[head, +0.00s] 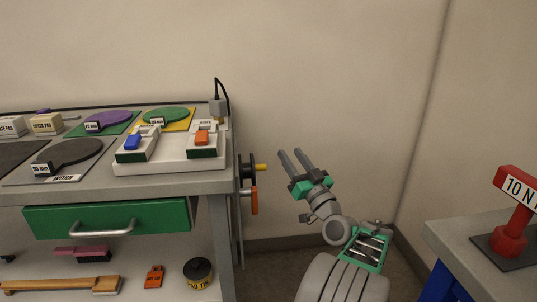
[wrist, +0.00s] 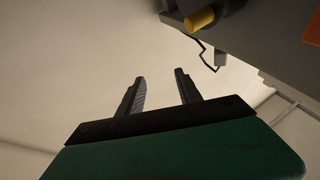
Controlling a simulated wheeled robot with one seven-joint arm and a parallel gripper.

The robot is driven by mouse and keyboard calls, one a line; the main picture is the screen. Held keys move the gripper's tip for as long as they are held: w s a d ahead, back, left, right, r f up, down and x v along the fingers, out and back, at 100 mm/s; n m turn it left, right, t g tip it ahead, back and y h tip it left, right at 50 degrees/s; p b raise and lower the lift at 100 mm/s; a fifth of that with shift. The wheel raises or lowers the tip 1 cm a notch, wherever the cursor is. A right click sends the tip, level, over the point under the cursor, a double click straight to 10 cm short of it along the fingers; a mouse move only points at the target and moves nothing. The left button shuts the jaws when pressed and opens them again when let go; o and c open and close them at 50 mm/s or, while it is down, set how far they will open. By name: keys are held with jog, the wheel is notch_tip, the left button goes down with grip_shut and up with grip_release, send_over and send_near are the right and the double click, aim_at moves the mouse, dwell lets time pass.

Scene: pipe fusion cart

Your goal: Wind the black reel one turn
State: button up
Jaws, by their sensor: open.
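The black reel (head: 246,168) is mounted on the right side of the grey cart, below the worktop edge. Its yellow handle (head: 262,167) sticks out to the right. The handle also shows at the top of the wrist view (wrist: 200,19), with only a dark part of the reel (wrist: 232,6) beside it. My gripper (head: 289,153) is open and empty, to the right of the handle and apart from it. Its fingers point up and left in the head view. In the wrist view the handle is above and right of the fingertips (wrist: 159,75).
An orange handle (head: 254,200) hangs on the cart side just below the reel. A black cable (head: 228,95) rises at the cart's back corner. A bench with a red 10 N stand (head: 511,235) is at right. The wall behind my gripper is bare.

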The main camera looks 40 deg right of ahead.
aim_at(265, 169)
jog(key=s+a+f+n+g+y+p, duration=0.15)
jog(key=a+n+p, duration=0.3)
jog(key=n, duration=0.55)
jog(key=a+f+n+g+y+p, duration=0.1)
jog(key=a+f+n+g+p, duration=0.3)
jog(key=n, duration=0.6)
jog(key=shift+t+h, duration=0.25)
jog(key=shift+t, duration=0.7)
jog(key=x, duration=0.2)
jog(key=p+x, duration=0.1)
jog(key=x, duration=0.2)
jog(key=d+r+x, duration=0.1)
jog(key=x, duration=0.1)
jog(key=shift+d+r, duration=0.1)
grip_shut()
jog(key=shift+d+r+p, duration=0.1)
jog(key=shift+p, duration=0.3)
